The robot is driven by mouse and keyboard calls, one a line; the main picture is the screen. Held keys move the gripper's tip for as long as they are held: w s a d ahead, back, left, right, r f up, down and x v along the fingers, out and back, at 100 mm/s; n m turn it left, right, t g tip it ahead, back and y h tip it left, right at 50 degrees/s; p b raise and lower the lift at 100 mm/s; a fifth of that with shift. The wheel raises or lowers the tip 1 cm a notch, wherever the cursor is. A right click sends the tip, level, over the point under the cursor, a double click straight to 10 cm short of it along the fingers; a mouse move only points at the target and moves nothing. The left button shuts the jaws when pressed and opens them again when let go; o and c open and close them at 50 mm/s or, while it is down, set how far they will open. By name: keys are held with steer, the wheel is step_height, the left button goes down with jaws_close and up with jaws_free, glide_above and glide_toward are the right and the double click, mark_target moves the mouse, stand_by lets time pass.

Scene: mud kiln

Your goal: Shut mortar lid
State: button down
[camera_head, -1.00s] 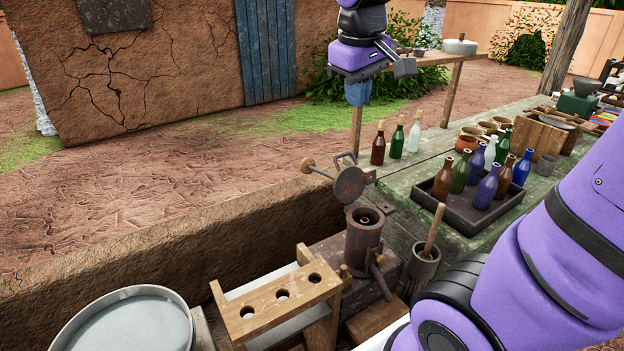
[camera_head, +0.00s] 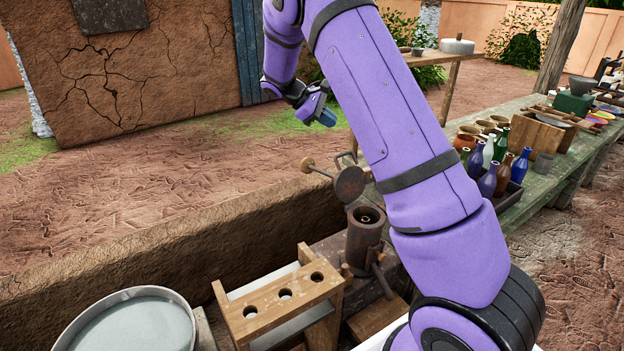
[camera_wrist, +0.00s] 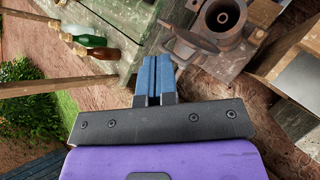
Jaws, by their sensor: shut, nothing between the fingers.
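The mortar (camera_head: 364,235) is a dark rusty metal cylinder with an open top. Its round lid (camera_head: 350,184) stands raised and tilted back at the rim's far side, with a knobbed handle sticking out left. In the wrist view the mortar's open mouth (camera_wrist: 222,16) is at the upper right, and the lid (camera_wrist: 190,40) shows nearly edge-on beside it. My gripper (camera_head: 322,117) is above and behind the lid in the head view, apart from it. In the wrist view its blue fingers (camera_wrist: 156,62) are together and empty, pointing toward the lid area.
A wooden rack with holes (camera_head: 285,294) stands left of the mortar, and a round basin (camera_head: 128,320) is at the lower left. Several bottles (camera_head: 488,180) stand on the table at right, partly behind my arm. A low mud wall (camera_head: 150,255) runs behind.

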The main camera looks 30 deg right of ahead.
steer(key=w+d+f+n+h, duration=0.1)
steer(key=w+f+n+h, duration=0.3)
steer(key=f, duration=0.5)
steer(key=w+f+n+h, duration=0.2)
steer(key=w+f+h, duration=0.2)
steer(key=w+f, duration=0.4)
steer(key=a+f+n+t+h, duration=0.3)
steer(key=f+n+t+h, duration=0.15)
steer(key=f, duration=0.65)
steer(key=a+f+n+t+h, duration=0.3)
steer(key=f+n+t, duration=0.25)
steer(key=f, duration=0.55)
steer(key=w+a+r+x, duration=0.1)
steer(key=x, duration=1.1)
steer(key=shift+w+r+n+g, duration=0.3)
steer(key=shift+r+n, duration=0.1)
steer(key=shift+r, duration=0.1)
